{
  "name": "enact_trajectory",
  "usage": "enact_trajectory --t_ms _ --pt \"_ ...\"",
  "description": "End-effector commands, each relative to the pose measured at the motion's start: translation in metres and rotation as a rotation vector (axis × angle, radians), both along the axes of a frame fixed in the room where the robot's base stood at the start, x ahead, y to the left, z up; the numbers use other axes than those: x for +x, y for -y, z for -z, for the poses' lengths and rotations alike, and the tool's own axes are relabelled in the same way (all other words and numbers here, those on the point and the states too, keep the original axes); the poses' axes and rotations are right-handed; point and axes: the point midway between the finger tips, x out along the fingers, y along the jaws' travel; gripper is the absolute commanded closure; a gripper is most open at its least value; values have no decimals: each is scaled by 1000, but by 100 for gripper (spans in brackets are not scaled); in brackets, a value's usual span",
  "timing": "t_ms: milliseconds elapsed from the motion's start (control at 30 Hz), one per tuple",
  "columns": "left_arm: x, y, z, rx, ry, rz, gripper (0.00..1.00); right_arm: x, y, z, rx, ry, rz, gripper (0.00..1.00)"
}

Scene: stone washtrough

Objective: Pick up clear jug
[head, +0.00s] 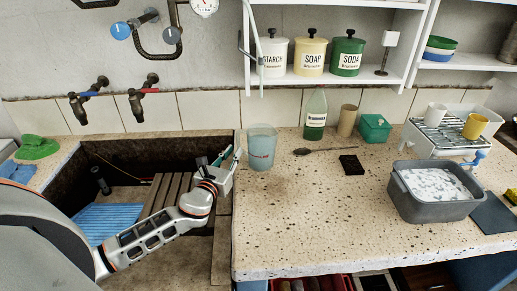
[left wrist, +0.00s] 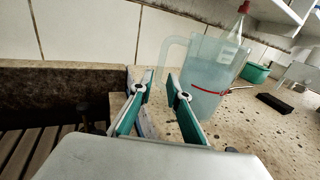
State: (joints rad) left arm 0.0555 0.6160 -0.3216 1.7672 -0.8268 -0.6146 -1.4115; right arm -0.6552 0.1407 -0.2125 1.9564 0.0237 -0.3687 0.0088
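The clear jug (head: 262,148) stands upright on the speckled stone counter, just right of the trough edge. It is see-through with a red mark. The left wrist view shows the jug (left wrist: 212,78) ahead and to the right, its handle facing left. My left gripper (head: 230,158) is just left of the jug, near its handle side. In the left wrist view its two green-padded fingers (left wrist: 158,90) are apart with nothing held between them. The handle appears beyond the gap; I cannot tell how near it is. My right gripper is not in view.
A green-labelled bottle (head: 316,114), brown cylinder (head: 347,120) and green box (head: 375,128) stand at the back. A spoon (head: 320,151) and dark block (head: 351,165) lie right of the jug. A grey tub (head: 405,205) stands right. The front counter is clear.

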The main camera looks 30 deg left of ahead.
Motion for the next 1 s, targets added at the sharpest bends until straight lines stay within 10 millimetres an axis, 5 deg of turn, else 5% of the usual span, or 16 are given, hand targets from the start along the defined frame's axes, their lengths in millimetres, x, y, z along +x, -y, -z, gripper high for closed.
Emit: enact_trajectory --t_ms 400,700,767,1000 --pt "49 -8 2 0 0 0 84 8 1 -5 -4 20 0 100" --pt "52 -8 3 0 -2 0 84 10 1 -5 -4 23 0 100" --pt "52 -8 3 0 -1 0 99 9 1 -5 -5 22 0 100" --pt "52 -9 0 0 3 0 100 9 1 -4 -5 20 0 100"
